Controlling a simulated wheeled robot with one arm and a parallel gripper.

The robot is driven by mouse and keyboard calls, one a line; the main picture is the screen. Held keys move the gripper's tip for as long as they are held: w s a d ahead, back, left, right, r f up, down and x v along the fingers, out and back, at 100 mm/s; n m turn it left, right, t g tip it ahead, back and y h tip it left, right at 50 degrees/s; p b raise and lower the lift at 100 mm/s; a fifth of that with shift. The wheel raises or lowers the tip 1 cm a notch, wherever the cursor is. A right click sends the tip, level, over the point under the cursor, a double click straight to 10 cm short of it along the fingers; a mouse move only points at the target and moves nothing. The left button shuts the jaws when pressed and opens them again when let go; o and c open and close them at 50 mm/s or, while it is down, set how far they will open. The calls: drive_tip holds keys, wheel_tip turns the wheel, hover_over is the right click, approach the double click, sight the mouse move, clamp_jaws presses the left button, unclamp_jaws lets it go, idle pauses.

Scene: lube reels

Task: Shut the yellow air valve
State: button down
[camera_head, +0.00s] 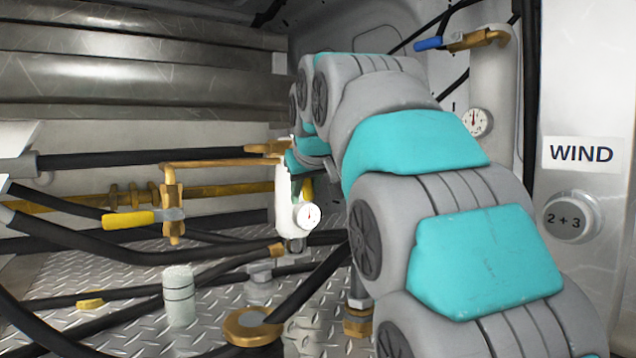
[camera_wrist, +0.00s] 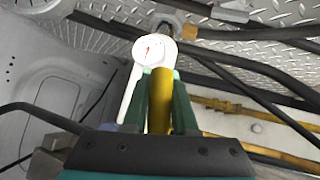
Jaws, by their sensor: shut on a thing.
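A yellow valve handle (camera_wrist: 160,105) is between my gripper's two green fingers in the wrist view. My gripper (camera_wrist: 162,84) is shut on it. The handle lies beside a white cylinder with a round gauge (camera_wrist: 155,49). In the head view my gripper (camera_head: 300,160) is at the top of this white cylinder (camera_head: 288,200), and a bit of the yellow handle (camera_head: 307,190) shows just right of it. My arm and gripper hide the rest of the handle and the valve body. A second yellow handle (camera_head: 129,219) sits on a brass valve at the left, apart from my gripper.
A blue-handled valve (camera_head: 430,43) is at the upper right by a white cylinder with a gauge (camera_head: 474,122). Black hoses (camera_head: 100,249) cross the tread-plate floor. A brass pipe (camera_head: 215,163) runs left of my gripper. A wall labelled WIND (camera_head: 582,153) stands at the right.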

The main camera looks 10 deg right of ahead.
drive_tip(key=shift+s+a+f+m+g+y+p, duration=0.1)
drive_tip(key=shift+s+a+m+g+y+p, duration=0.1)
drive_tip(key=shift+a+m+g+y, duration=0.15)
drive_tip(key=shift+s+a+m+g+y+p, duration=0.15)
drive_tip(key=shift+a+m+y+p, duration=0.1)
drive_tip(key=shift+a+y, duration=0.15)
drive_tip(key=shift+a, duration=0.1)
drive_tip(key=c, duration=0.7)
unclamp_jaws()
drive_tip(key=v, duration=0.7)
drive_tip(key=shift+s+r, duration=0.25)
